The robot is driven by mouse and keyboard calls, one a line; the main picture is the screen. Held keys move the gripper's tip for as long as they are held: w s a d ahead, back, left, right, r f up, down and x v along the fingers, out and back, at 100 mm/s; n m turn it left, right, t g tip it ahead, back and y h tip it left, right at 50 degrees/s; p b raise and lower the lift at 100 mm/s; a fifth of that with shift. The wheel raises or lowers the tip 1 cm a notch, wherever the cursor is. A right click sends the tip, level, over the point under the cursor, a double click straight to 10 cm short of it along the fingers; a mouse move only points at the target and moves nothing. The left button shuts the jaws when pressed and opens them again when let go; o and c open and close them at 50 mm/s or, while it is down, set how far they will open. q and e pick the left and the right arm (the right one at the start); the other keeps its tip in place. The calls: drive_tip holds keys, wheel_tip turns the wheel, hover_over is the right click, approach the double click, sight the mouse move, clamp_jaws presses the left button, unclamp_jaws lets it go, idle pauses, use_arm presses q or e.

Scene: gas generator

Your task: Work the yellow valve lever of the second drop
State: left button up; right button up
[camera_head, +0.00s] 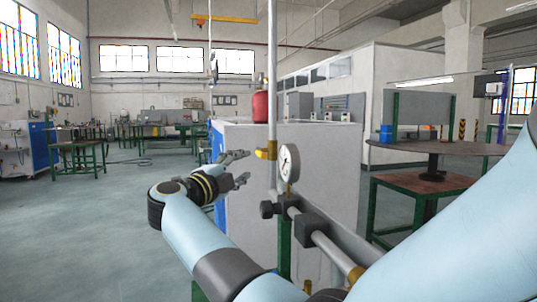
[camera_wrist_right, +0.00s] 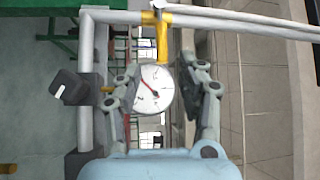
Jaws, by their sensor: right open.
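The yellow valve lever (camera_head: 266,150) is on the vertical grey pipe (camera_head: 272,80) in the head view, beside a round white pressure gauge (camera_head: 289,164). In the right wrist view the yellow lever (camera_wrist_right: 163,40) is ahead, just past the fingertips, with the gauge (camera_wrist_right: 154,90) showing between the fingers. My right gripper (camera_head: 248,167) is open and empty, left of the lever, with its fingers pointing toward the pipe. It appears apart from the lever. My left gripper is not in view.
A horizontal pipe (camera_head: 328,246) with dark fittings runs below the gauge toward the lower right. A red cylinder (camera_head: 260,106) stands behind the vertical pipe, near a large pale cabinet (camera_head: 325,165). A green-framed table (camera_head: 420,185) is at right. The floor at left is open.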

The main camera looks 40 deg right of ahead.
sight(259, 156)
drive_tip(key=x, duration=0.4)
drive_tip(key=shift+d+r, duration=0.2)
drive_tip(key=shift+d, duration=0.15)
drive_tip(key=x, duration=0.4)
drive_tip(key=shift+d+f, duration=0.1)
drive_tip(key=shift+w+d, duration=0.25)
drive_tip(key=shift+d, duration=0.3)
drive_tip(key=shift+c, duration=1)
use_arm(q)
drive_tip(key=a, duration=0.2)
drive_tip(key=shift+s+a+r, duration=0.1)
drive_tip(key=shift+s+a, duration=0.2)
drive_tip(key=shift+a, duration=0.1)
use_arm(e)
clamp_jaws()
